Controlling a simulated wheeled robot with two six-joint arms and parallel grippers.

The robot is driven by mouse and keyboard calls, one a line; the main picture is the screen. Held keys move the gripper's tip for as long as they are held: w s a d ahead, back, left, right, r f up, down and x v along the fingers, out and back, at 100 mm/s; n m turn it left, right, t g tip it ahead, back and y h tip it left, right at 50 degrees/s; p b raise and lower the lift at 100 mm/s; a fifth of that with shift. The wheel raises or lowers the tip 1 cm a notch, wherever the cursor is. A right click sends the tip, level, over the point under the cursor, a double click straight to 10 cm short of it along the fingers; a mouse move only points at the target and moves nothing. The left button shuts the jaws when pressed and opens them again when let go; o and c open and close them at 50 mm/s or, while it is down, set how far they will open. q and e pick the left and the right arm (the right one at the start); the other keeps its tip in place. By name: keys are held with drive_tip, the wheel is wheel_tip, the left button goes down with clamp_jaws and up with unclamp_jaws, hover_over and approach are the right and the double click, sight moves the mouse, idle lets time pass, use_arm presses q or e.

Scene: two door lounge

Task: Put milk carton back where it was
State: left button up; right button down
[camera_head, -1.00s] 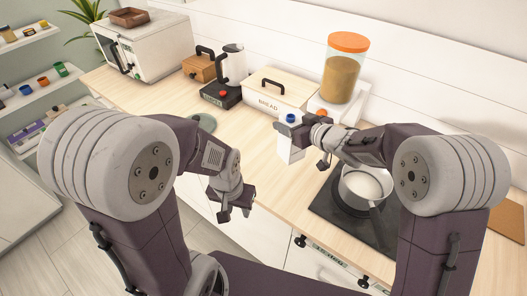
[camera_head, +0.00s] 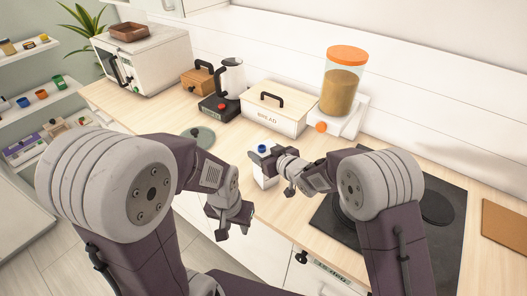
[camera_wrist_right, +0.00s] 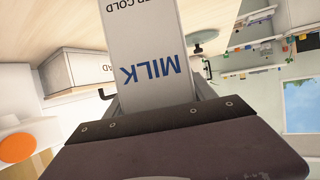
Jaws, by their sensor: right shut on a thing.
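The milk carton (camera_head: 266,180) is white with a blue cap. My right gripper (camera_head: 266,162) is shut on it. In the right wrist view the carton (camera_wrist_right: 150,60) sits between the jaws, with its blue MILK lettering upside down in the picture. In the head view the carton is over the front part of the wooden counter (camera_head: 180,114), in front of the bread box. Whether its base touches the counter cannot be told. My left gripper (camera_head: 229,222) is open and empty, in front of the counter edge, left of the carton.
Behind the carton stand the bread box (camera_head: 277,110), a kettle (camera_head: 232,77) on a dark base, and an orange-lidded jar (camera_head: 343,85). A grey-green disc (camera_head: 198,136) lies left on the counter. The black hob (camera_head: 448,225) is right, partly behind my right arm.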

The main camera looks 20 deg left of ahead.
drive_tip(key=shift+c, duration=1.6)
unclamp_jaws()
drive_tip(key=shift+f, duration=0.1)
drive_tip(key=shift+s+d+r, duration=0.1)
drive_tip(key=shift+s+r, duration=0.05)
drive_tip(key=shift+r, duration=0.1)
drive_tip(key=v, duration=1.1)
drive_tip(key=shift+s+d+b, duration=0.25)
drive_tip(key=shift+b, duration=0.2)
